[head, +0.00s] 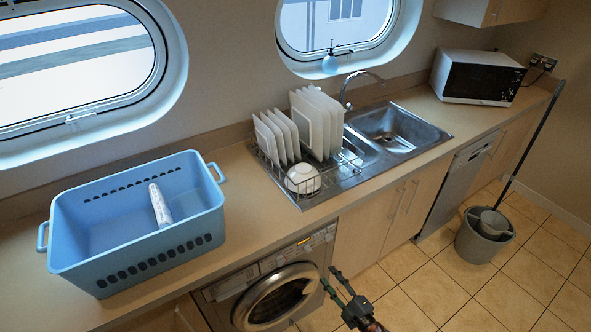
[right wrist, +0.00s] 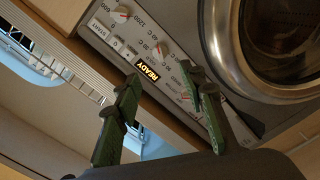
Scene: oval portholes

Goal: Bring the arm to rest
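My right gripper (head: 331,279) is in front of the washing machine (head: 283,297), low at the bottom of the head view. Its two green-black fingers are apart and nothing is between them. In the right wrist view the open fingers (right wrist: 160,80) show against the machine's control panel (right wrist: 120,38), with dials and a lit "READY" display. The round door (right wrist: 270,40) fills the top right there. I cannot tell the exact gap between the fingers and the machine. My left gripper is not in view.
A blue basket (head: 78,262) holding a pale cylindrical item (head: 160,205) stands on the counter (head: 245,225). A dish rack with plates (head: 318,125) and a bowl (head: 303,179), a sink (head: 395,130) and a microwave (head: 478,78) are further right. A grey bucket (head: 484,240) stands on the floor.

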